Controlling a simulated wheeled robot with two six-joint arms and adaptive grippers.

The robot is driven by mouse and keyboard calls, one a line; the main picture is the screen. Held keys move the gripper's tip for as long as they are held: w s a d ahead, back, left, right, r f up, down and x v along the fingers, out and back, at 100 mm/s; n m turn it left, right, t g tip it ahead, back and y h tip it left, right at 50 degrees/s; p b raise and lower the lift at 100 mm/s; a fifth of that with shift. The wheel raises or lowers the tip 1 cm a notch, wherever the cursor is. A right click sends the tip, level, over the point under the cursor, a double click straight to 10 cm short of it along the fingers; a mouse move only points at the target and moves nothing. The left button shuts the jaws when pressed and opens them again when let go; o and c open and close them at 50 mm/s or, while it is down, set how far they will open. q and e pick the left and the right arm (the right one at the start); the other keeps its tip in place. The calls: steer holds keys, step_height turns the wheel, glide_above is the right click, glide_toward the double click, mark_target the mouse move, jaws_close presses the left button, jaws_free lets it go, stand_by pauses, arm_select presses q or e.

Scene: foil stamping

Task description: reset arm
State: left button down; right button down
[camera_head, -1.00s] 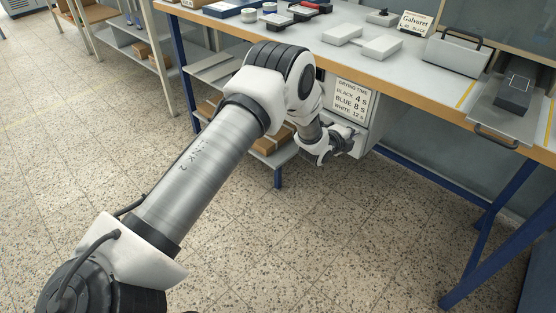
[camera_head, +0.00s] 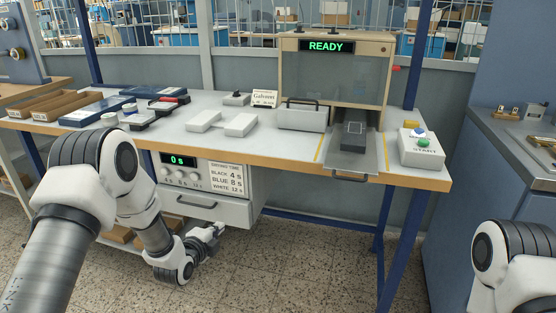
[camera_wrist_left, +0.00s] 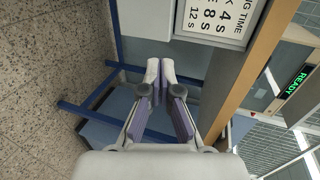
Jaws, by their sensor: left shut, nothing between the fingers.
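My left arm comes in from the left in the head view and bends down in front of the bench. My left gripper (camera_head: 214,232) hangs low, below the drawer of the drying unit (camera_head: 197,185) and clear of the bench top. In the left wrist view its two fingers (camera_wrist_left: 160,68) meet at the tips with nothing between them. Part of my right arm shows at the lower right of the head view, but its gripper is out of the picture.
The bench (camera_head: 270,154) carries two white blocks (camera_head: 204,121) (camera_head: 241,124), a press box reading READY (camera_head: 325,46), a dark block (camera_head: 354,137) on the pulled-out tray (camera_head: 343,164), and a START button box (camera_head: 421,149). A grey cabinet (camera_head: 505,150) stands right. The floor before the bench is open.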

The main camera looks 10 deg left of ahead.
arm_select(q)
steer(key=s+d+f+g, duration=0.35)
steer(key=s+f, duration=0.55)
steer(key=f, duration=0.3)
steer(key=s+d+f+n+g, duration=0.1)
steer(key=s+f+n+g, duration=0.35)
steer(key=s, duration=0.85)
steer(key=s+f+n+g, duration=0.4)
steer(key=s+f+n, duration=0.15)
steer(key=s, duration=0.75)
steer(key=s+r+n+g+y, duration=0.1)
steer(key=s+r+n+g, duration=0.15)
steer(key=s+n, duration=0.65)
step_height(320, 180, up, 15)
steer(key=w+p, duration=0.1)
steer(key=p, duration=1.4)
steer(key=shift+w+a+p, duration=0.25)
steer(key=shift+w+p, duration=0.05)
steer(key=shift+p, duration=0.05)
steer(key=shift+f, duration=0.15)
